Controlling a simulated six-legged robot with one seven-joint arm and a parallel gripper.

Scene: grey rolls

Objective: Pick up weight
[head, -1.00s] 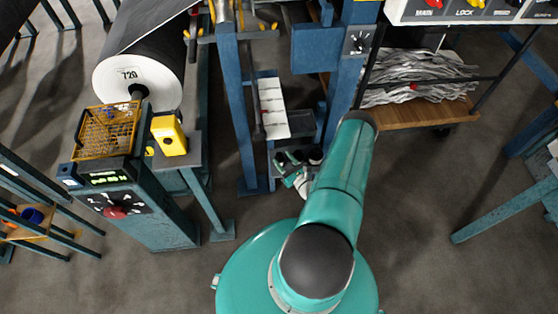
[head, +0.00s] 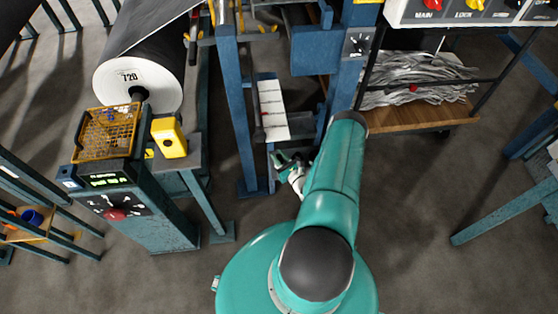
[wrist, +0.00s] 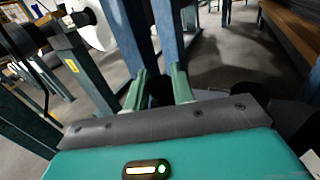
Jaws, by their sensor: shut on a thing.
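A black rounded weight (wrist: 160,93) sits between the two green fingers of my gripper (wrist: 159,82) in the wrist view, and the fingers are shut on it. Its lower part is hidden behind the grey edge of my gripper's body. In the head view my gripper (head: 283,158) is small and low beside the blue frame post, partly hidden by my teal arm. The weight cannot be made out clearly there.
Blue frame posts (head: 240,120) stand close around my gripper, with a white stepped panel (head: 273,108) above it. A yellow box (head: 169,137) and a control stand (head: 130,205) are at left. A wooden shelf (head: 415,116) holds grey strips at right. Floor is open at lower right.

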